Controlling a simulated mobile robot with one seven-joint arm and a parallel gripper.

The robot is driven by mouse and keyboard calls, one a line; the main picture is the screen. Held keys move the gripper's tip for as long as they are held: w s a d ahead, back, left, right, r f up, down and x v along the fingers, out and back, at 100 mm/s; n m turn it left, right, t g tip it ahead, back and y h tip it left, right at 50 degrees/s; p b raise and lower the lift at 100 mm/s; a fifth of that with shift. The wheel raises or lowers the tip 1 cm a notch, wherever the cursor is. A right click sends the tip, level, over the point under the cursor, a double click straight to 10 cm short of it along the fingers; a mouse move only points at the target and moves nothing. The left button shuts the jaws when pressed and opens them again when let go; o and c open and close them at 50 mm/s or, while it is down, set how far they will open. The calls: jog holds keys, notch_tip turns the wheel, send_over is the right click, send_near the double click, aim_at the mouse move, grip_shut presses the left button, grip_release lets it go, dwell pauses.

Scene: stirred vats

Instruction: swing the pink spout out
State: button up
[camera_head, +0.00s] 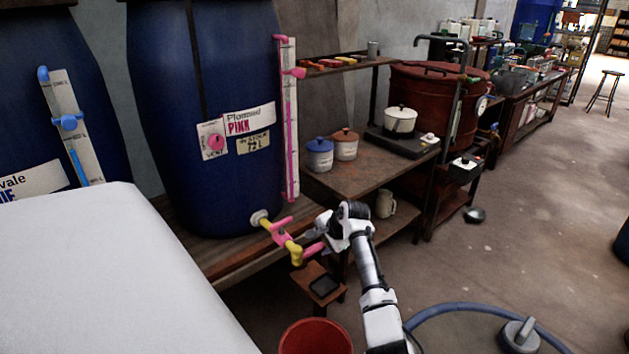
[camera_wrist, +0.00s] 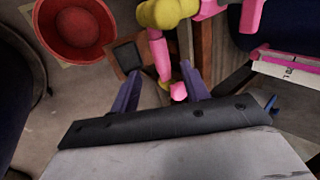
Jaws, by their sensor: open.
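A blue vat (camera_head: 215,80) labelled "Plommed PINK" stands on a wooden bench. A pink and yellow tap (camera_head: 278,232) juts from its lower front. A pink spout arm (camera_head: 312,249) reaches from the yellow joint (camera_head: 293,250) towards my gripper (camera_head: 322,232). In the wrist view, the pink spout arm (camera_wrist: 158,55) runs from the yellow joint (camera_wrist: 165,12) into the space between the two fingers of my gripper (camera_wrist: 161,74). The fingers stand apart on either side of it. Whether either finger touches it, I cannot tell.
A small wooden stand (camera_head: 318,284) with a dark plate is below the tap. A red bucket (camera_head: 315,338) is on the floor in front. A wooden table (camera_head: 360,178) with lidded pots stands to the right. A blue hose (camera_head: 455,308) lies on the floor at right.

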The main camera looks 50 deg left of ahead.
aim_at(313, 249)
jog(key=shift+x, duration=3.2)
